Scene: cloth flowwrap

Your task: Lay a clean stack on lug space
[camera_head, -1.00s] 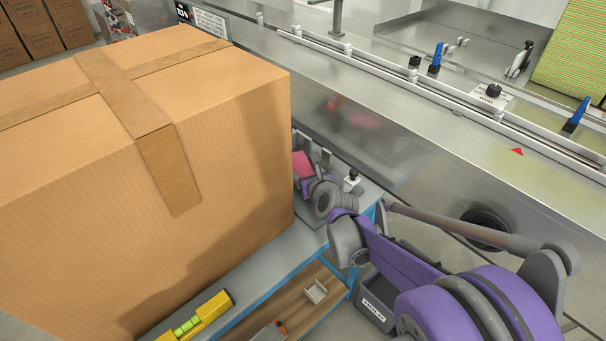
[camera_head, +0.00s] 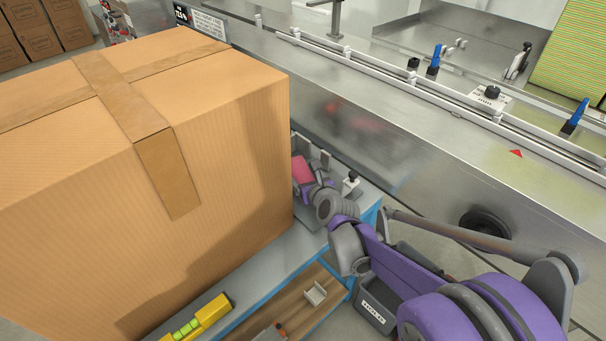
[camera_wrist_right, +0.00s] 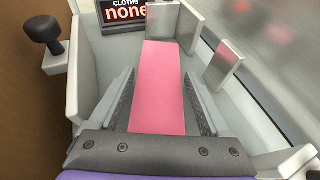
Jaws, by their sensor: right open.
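A flat pink cloth stack (camera_wrist_right: 163,85) lies lengthwise in a grey holder (camera_wrist_right: 222,103) with upright metal plates, in the right wrist view. In the head view a bit of the pink stack (camera_head: 301,169) shows just past the big box's right edge. My right gripper (camera_wrist_right: 158,92) is open, with one finger on each side of the stack's near part; I cannot tell if they touch it. In the head view the gripper is mostly hidden by my own wrist. My left gripper is not in view. No lug space is clearly identifiable.
A large taped cardboard box (camera_head: 215,160) fills the left and stands close to my right wrist. A long steel machine with a white-railed track (camera_head: 400,85) runs behind. A dark sign (camera_wrist_right: 125,12) reads "CLOTHS none". A yellow level (camera_head: 203,318) lies in front of the box.

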